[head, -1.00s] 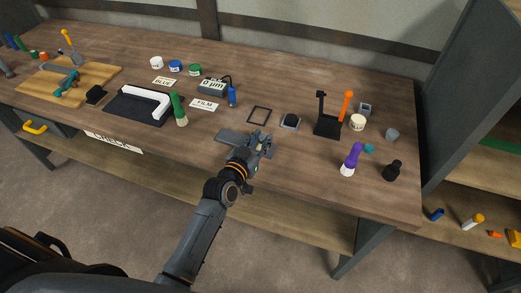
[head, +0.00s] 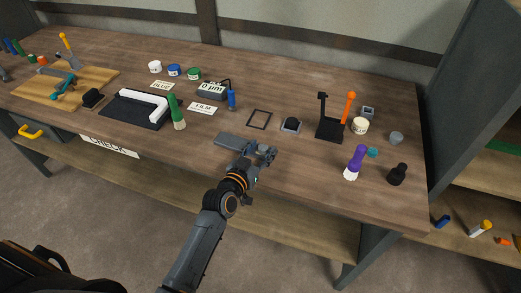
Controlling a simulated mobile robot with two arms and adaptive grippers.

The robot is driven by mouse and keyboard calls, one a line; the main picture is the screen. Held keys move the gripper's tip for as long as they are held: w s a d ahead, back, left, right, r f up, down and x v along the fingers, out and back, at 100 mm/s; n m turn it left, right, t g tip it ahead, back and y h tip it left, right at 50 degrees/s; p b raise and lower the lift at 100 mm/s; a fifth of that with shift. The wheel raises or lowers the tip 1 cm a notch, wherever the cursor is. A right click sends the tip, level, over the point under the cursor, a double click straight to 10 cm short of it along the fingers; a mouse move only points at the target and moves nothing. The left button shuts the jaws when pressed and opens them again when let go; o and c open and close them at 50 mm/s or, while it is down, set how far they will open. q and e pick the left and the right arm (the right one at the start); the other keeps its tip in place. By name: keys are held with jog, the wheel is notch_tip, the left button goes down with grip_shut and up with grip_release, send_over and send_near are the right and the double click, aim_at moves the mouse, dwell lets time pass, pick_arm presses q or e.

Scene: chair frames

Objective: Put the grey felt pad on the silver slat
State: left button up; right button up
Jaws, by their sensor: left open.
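A flat grey slat-like plate (head: 232,141) lies on the bench near the front middle; I take it for the silver slat. My left gripper (head: 264,150) is open at its right end, low over the bench top. The gripper partly covers that end, and I cannot tell whether they touch. I cannot pick out the grey felt pad with certainty; it may be small against the plate or hidden by the gripper. My right gripper is not in view.
A thin black frame (head: 259,119) and a small grey-topped block (head: 291,125) lie just behind the gripper. To the right stand a black holder (head: 330,130), a purple-handled tool (head: 356,160) and a black bottle (head: 397,174). Bare wood lies in front of the holder.

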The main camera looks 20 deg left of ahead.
pick_arm(q)
jog(key=shift+r, duration=0.25)
jog(key=v, duration=1.2)
jog(key=shift+b, duration=0.4)
jog(key=shift+f, duration=0.15)
dwell(0.6)
